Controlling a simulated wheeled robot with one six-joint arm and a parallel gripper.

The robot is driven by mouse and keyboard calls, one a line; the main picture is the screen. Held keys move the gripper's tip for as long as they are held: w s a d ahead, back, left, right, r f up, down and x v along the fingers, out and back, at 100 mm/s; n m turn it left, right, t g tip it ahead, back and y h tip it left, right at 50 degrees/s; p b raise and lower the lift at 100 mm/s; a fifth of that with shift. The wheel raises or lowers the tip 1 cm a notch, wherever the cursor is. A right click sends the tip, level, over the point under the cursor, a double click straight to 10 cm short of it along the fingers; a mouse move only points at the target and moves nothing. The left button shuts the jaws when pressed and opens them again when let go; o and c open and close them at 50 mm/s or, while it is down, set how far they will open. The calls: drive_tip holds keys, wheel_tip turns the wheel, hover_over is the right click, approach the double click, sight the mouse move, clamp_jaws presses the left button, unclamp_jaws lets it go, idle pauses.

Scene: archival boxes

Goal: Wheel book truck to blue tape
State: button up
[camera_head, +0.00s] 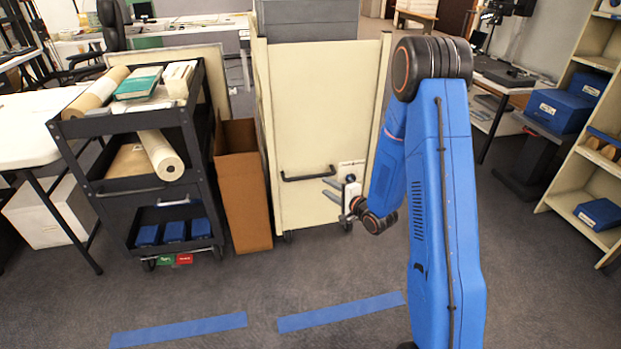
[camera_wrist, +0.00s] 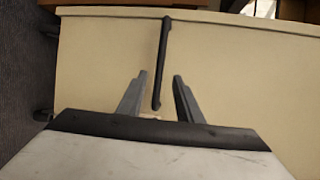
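A cream wheeled book truck (camera_head: 325,110) stands upright in the middle of the head view, its flat end panel facing me. A black bar handle (camera_head: 305,176) is fixed low on that panel. My gripper (camera_head: 332,188) is at the handle's right end, in front of the panel. In the wrist view the handle (camera_wrist: 163,60) runs between the two open fingers (camera_wrist: 160,76); I cannot tell whether either finger touches it. Two strips of blue tape, left (camera_head: 180,330) and right (camera_head: 342,312), lie on the floor in front of the truck, with a gap between them.
A black cart (camera_head: 130,127) with books and rolls stands to the left. A tall open brown box (camera_head: 241,185) is between it and the truck. Grey boxes (camera_head: 310,18) sit atop the truck. Shelving (camera_head: 570,185) stands right. The carpet around the tape is clear.

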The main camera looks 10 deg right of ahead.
sight(312, 178)
drive_tip(key=x, duration=1.2)
drive_tip(key=shift+c, duration=0.5)
drive_tip(key=shift+f, duration=0.1)
clamp_jaws()
